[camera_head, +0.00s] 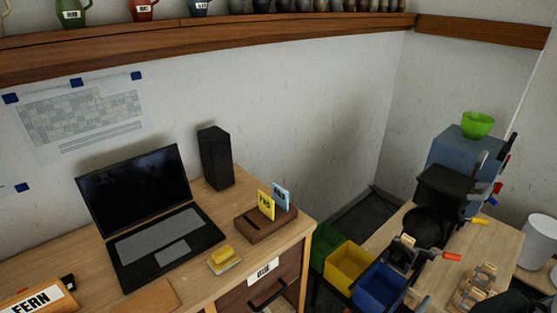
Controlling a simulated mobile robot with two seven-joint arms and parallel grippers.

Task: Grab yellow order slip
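The yellow order slip (266,205) stands upright in a brown wooden holder (258,229) on the desk, right of the laptop. It bears dark print too small to read surely. A blue slip (282,195) stands in the same holder, just behind and to the right of it. I cannot make out either of my grippers in this view, and nothing touches the yellow slip.
On the desk are an open laptop (146,215), a black speaker (216,158) and a yellow block (223,254) on a small pale dish. Green, yellow (349,266) and blue bins stand right of the desk. A cluttered side table (390,232) lies beyond them.

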